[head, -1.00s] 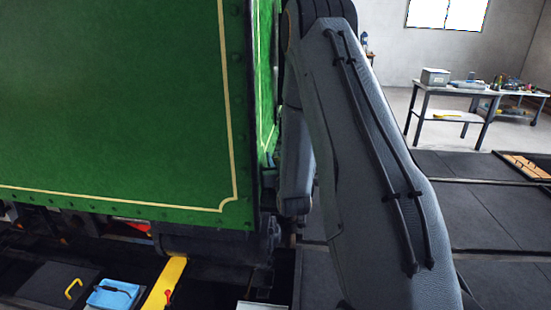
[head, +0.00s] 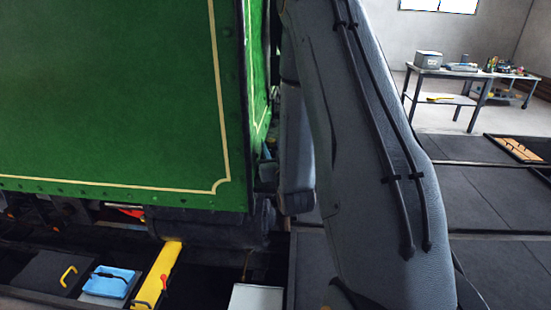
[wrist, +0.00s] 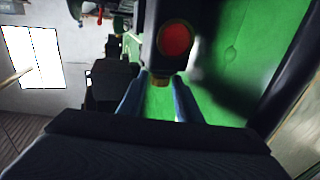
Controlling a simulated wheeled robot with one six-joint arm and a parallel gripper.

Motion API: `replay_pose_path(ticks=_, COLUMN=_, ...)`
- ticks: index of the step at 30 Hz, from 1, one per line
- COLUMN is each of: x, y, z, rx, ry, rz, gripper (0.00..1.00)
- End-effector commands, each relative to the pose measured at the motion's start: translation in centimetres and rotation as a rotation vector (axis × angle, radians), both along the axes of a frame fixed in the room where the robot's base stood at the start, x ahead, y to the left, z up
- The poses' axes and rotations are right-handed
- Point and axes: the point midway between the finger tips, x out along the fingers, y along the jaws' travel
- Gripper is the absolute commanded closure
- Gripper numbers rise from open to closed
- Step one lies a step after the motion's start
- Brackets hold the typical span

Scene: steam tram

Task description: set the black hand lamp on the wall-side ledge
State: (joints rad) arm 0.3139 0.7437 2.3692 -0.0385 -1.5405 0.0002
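In the wrist view a black lamp body with a round red lens (wrist: 174,40) stands at the fingertips of my gripper (wrist: 161,80). A small brass-coloured part (wrist: 160,82) of it sits between the two blue fingers, which look closed on it. In the head view my arm hides the lamp. Only a small blue patch, perhaps a finger, shows beside the tram's corner. I cannot pick out the wall-side ledge in either view.
The tram's green panel (head: 110,90) fills the left, close to my arm. A workbench (head: 450,75) stands far right, beyond dark floor panels.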

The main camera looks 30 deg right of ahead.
Motion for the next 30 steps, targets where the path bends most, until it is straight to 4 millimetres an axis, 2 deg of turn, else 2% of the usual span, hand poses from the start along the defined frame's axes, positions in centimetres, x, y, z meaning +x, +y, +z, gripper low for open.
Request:
replay_pose_path(ticks=4, x=-2.6, y=0.7, z=-0.1, rx=0.000, ry=0.001, rz=-0.001, gripper=0.69)
replay_pose_path(ticks=10, x=-4.5, y=1.3, z=0.0, rx=0.000, ry=0.000, rz=0.000, gripper=0.69)
replay_pose_path(ticks=30, x=-4.7, y=1.5, z=0.0, rx=0.003, ry=0.014, rz=0.002, gripper=0.69)
